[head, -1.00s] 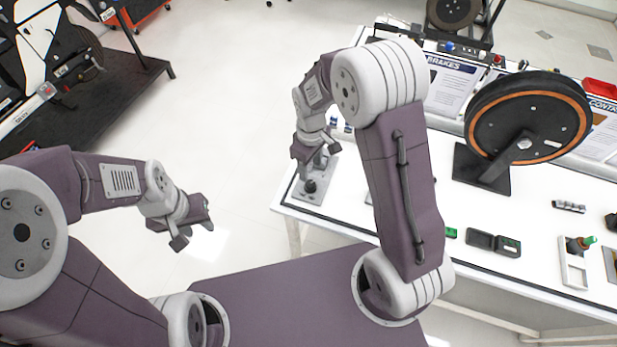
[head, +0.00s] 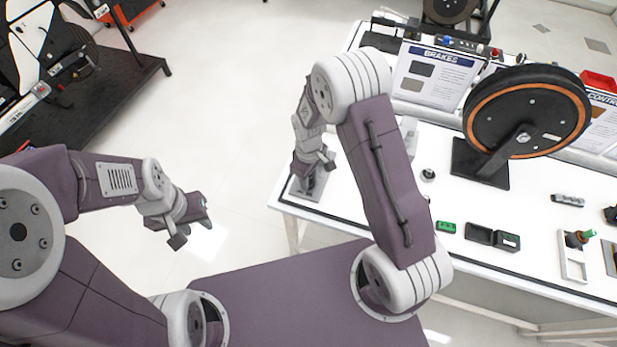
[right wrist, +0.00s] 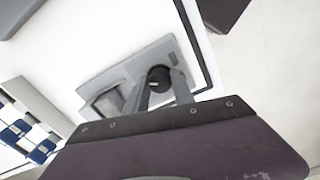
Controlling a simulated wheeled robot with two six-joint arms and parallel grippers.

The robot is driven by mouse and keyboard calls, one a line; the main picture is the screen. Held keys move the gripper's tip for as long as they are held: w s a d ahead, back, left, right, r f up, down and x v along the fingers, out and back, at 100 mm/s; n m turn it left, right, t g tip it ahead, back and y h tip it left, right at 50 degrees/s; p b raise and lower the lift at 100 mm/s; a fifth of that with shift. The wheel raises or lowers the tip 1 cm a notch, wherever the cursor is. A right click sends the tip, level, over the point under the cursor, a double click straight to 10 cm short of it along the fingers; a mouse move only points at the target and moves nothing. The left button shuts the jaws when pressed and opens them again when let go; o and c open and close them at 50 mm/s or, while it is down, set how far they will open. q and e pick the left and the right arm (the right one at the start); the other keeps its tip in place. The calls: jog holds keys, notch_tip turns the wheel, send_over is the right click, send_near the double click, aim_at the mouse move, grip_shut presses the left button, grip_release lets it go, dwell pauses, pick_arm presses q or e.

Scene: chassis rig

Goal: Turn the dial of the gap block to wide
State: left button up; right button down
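The gap block, a grey block (head: 311,188), sits at the near left corner of the white table; the right wrist view shows it too (right wrist: 122,75), with a rectangular recess at one end. Its round black dial (right wrist: 158,76) has a small pale mark; in the head view my gripper hides it. My right gripper (head: 313,168) is down over the block. In the right wrist view its fingers (right wrist: 163,84) are apart, one on each side of the dial; contact is unclear. My left gripper (head: 195,227) is open and empty, above the floor away from the table.
On the table are a large black and orange wheel on a stand (head: 527,110), a brakes panel (head: 435,78), a green block (head: 446,227), a black open case (head: 492,237) and a white frame with a green-topped part (head: 572,258). The table edge is close to the block.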

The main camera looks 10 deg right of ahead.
dwell(0.3)
jog(key=m+p, duration=0.1)
jog(key=m, duration=0.4)
jog(key=shift+r+p, duration=0.1)
jog(key=shift+p, duration=0.25)
jog(key=m+p, duration=0.1)
jog(key=m, duration=0.5)
jog(key=shift+a, duration=0.1)
jog(key=m+p, duration=0.1)
jog(key=m, duration=0.4)
jog(key=shift+m, duration=0.3)
jog(key=m, duration=0.5)
jog(key=shift+w+m+p, duration=0.1)
jog(key=shift+m+p, duration=0.2)
jog(key=shift+p, duration=0.1)
jog(key=shift+m, duration=0.3)
jog(key=c, duration=1.1)
grip_release()
jog(key=shift+o, duration=0.2)
